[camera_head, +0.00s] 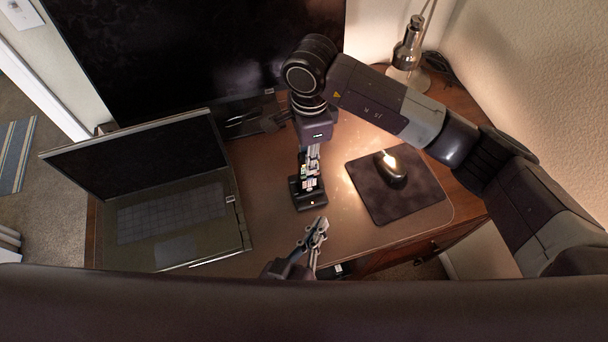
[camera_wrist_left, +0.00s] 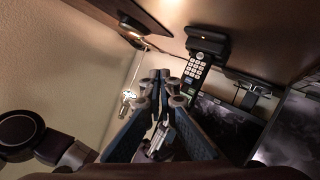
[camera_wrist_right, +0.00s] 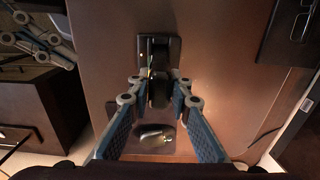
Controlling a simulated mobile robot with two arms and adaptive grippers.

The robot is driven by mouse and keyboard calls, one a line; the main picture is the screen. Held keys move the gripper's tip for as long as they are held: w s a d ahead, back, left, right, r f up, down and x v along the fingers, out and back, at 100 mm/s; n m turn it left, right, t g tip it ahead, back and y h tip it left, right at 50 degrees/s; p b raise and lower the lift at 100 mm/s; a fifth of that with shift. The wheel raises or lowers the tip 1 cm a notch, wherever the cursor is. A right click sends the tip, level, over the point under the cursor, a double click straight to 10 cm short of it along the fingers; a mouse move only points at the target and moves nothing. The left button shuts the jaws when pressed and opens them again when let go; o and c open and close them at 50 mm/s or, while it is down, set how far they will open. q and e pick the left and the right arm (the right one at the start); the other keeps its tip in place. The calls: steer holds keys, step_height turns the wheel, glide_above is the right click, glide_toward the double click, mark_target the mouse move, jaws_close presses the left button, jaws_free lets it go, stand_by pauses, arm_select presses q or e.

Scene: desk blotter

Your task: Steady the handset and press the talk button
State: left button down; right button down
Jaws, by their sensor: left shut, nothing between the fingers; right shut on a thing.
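The handset (camera_head: 309,180) stands in its black base (camera_head: 308,200) on the desk blotter, between the laptop and the mouse pad. Its keypad (camera_wrist_left: 195,66) shows in the left wrist view. The talk button cannot be told apart from the other keys. My right gripper (camera_head: 311,155) is over the base from behind and is shut on the upper part of the handset (camera_wrist_right: 158,92); in the right wrist view its fingers sit on both sides of it. My left gripper (camera_head: 321,222) is shut and empty, in front of the base and apart from the handset.
An open laptop (camera_head: 170,215) stands to the left. A mouse (camera_head: 390,168) lies on a dark pad (camera_head: 415,200) to the right. A monitor (camera_head: 200,50) and a lamp (camera_head: 408,55) stand at the back. Bare blotter (camera_head: 270,225) lies between laptop and base.

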arm_select(q)
steer(key=shift+w, duration=0.1)
glide_toward(312, 176)
steer(key=shift+s+d+x, duration=0.1)
steer(key=shift+d+x, duration=0.05)
steer(key=shift+x, duration=0.6)
steer(key=shift+s+d+x, duration=0.1)
steer(key=shift+d+x, duration=0.05)
steer(key=shift+x, duration=0.65)
steer(key=shift+s+d+x, duration=0.1)
steer(key=shift+d+x, duration=0.05)
steer(key=shift+x, duration=0.6)
steer(key=shift+w+f, duration=0.1)
steer(key=shift+w, duration=0.05)
steer(key=shift+w+a, duration=0.15)
steer(key=shift+w, duration=0.15)
steer(key=shift+w+a, duration=0.1)
steer(key=shift+w, duration=0.25)
stand_by(0.5)
steer(key=shift+s+d, duration=0.25)
steer(key=shift+s, duration=0.5)
steer(key=shift+s, duration=0.1)
